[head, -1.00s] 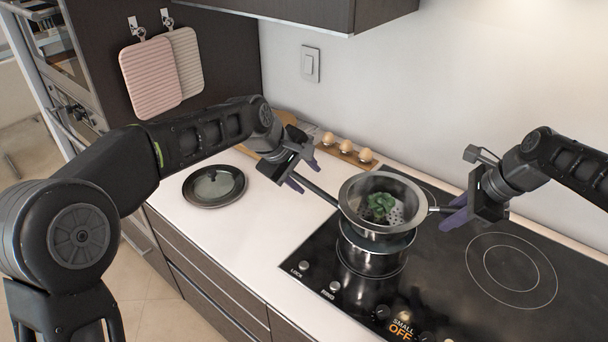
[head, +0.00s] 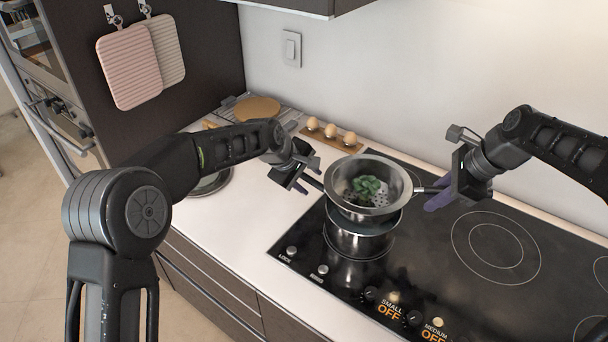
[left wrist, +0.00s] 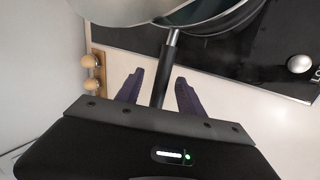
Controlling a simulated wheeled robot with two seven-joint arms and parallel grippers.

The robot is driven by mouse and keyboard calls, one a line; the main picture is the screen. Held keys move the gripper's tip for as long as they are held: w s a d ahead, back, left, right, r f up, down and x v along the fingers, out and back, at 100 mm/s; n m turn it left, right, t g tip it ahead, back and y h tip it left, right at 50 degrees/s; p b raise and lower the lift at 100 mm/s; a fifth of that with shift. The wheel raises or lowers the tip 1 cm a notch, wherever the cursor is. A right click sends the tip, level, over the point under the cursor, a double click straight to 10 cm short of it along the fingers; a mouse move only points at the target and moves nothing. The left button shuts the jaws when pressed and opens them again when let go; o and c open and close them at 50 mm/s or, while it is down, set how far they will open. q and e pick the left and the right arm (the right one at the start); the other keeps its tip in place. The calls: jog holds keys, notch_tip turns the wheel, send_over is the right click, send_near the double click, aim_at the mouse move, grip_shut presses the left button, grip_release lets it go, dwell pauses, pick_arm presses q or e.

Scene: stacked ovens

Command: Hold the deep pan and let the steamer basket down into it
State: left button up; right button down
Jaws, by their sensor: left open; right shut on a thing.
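The deep pan (head: 358,243) is a shiny steel pot on the hob, with a dark handle pointing left. The steamer basket (head: 397,182), a steel bowl with a perforated bottom, holds green vegetables (head: 367,187). It is over the pan, its lower part overlapping the pan's opening; whether they touch is unclear. My right gripper (head: 442,194) is shut on the basket's handle at the right. My left gripper (head: 309,178) is open at the pan's handle. In the left wrist view the pan handle (left wrist: 165,75) lies between the spread purple fingers (left wrist: 158,92), with gaps on both sides.
A wooden holder with eggs (head: 331,137) stands behind the left gripper, near the wall. A round dark lid (head: 212,183) lies on the white counter, partly hidden by my left arm. The hob (head: 440,265) is clear to the right of the pan.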

pick_arm(q)
jog(key=shift+c, duration=0.3)
grip_shut()
dwell(1.2)
